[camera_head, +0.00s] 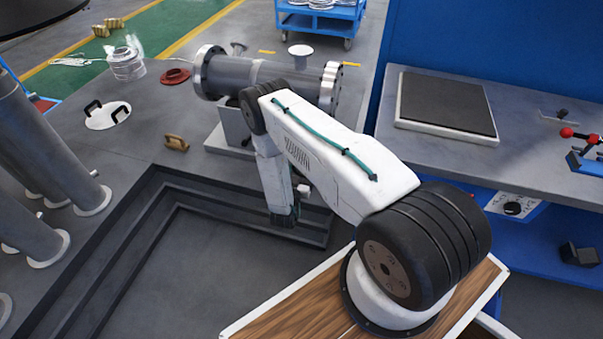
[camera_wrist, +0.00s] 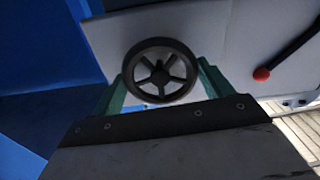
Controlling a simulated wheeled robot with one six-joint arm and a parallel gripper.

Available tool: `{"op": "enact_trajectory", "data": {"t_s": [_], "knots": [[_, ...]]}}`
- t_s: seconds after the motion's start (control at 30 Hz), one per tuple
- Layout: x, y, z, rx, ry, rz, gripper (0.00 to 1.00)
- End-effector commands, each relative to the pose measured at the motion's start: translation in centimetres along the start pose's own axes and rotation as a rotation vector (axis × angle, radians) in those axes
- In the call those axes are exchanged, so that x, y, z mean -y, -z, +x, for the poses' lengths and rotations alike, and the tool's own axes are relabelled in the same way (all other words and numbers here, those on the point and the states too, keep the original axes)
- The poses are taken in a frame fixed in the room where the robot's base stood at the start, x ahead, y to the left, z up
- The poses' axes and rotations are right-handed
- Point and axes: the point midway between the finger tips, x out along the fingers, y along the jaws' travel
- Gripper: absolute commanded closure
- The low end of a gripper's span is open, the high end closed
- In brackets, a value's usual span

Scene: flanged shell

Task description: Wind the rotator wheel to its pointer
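The rotator wheel (camera_wrist: 160,70) is a dark, spoked handwheel on a pale grey panel (camera_wrist: 110,38) in the wrist view. My gripper (camera_wrist: 162,72) has its two green fingers apart, one to the left and one to the right of the wheel. I cannot tell whether they touch its rim. A pointer cannot be made out, and the wheel's lower edge is close above my gripper's dark body. In the head view my gripper (camera_head: 285,216) hangs low beneath the arm, and the wheel is not visible there.
A lever with a red knob (camera_wrist: 261,74) sticks out right of the wheel. A blue surface (camera_wrist: 45,45) lies to the left. In the head view the grey flanged shell (camera_head: 250,72) lies behind my arm, and a blue bench with a dark plate (camera_head: 446,103) stands right.

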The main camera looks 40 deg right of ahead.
Motion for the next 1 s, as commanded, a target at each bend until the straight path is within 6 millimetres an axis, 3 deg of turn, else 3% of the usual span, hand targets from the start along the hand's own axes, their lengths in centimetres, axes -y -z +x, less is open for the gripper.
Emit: {"op": "enact_trajectory", "data": {"t_s": [0.53,0.57,0.63,0.87,1.0], "knots": [[0.0,0.0,0.0,0.000,0.000,0.087,0.44],[0.0,0.0,0.0,0.000,0.000,0.087,0.18],[0.0,0.0,0.0,0.000,0.000,0.087,0.00],[0.0,0.0,-0.1,0.000,0.001,0.086,0.00],[0.1,-0.1,-1.3,0.002,0.003,0.085,0.00]]}}
